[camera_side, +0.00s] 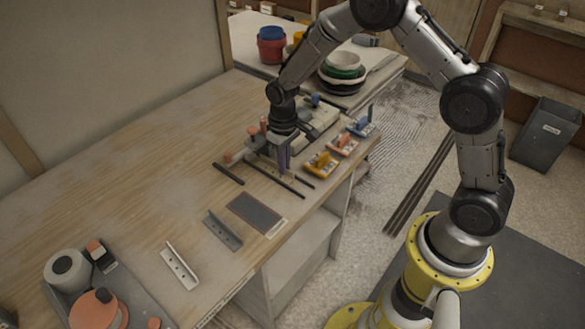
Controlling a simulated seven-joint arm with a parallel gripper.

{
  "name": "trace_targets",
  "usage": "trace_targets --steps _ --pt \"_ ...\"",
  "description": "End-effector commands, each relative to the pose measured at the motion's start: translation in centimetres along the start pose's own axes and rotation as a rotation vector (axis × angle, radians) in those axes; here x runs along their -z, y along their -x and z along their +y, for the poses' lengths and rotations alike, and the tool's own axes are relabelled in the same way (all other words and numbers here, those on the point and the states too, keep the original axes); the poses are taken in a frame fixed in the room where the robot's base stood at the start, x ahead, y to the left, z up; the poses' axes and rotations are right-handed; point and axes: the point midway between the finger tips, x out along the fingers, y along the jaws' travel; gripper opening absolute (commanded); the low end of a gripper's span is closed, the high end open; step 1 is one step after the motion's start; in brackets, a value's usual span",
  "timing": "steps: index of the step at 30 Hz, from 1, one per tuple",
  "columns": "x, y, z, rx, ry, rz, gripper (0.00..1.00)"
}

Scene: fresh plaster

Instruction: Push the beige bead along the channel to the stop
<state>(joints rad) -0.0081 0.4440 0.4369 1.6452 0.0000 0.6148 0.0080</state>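My gripper (284,164) points down at the far right part of the wooden bench, near the long dark strips. I cannot make out whether its fingers are open or shut. I cannot pick out the beige bead; it may be too small or hidden by the gripper. Thin dark strips (276,182) lie on the bench just in front of the gripper, and another short dark strip (229,173) lies to their left. I cannot tell which of these, if any, forms the channel, and no stop can be told apart.
Trowel-like tools with yellow (322,164), orange (342,145) and blue (361,126) handles line the bench's right edge. A dark rectangular pad (256,212) and metal angle pieces (180,266) lie nearer. A tray (150,310) holds rolls at front left. The bench's left middle is bare.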

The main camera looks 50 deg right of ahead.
Motion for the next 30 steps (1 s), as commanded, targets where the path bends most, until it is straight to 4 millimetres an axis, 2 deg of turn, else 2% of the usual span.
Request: trace_targets --steps 9,19,21,25,30 --pt "1.9 0.0 0.0 0.0 0.0 0.002 0.0" --pt "2.0 0.0 0.0 0.0 0.0 0.001 0.0" --pt "2.0 0.0 0.0 0.0 0.0 0.001 0.15" --pt "2.0 0.0 0.0 0.0 0.0 0.001 0.39" --pt "1.9 0.0 0.0 0.0 0.0 0.001 0.4"
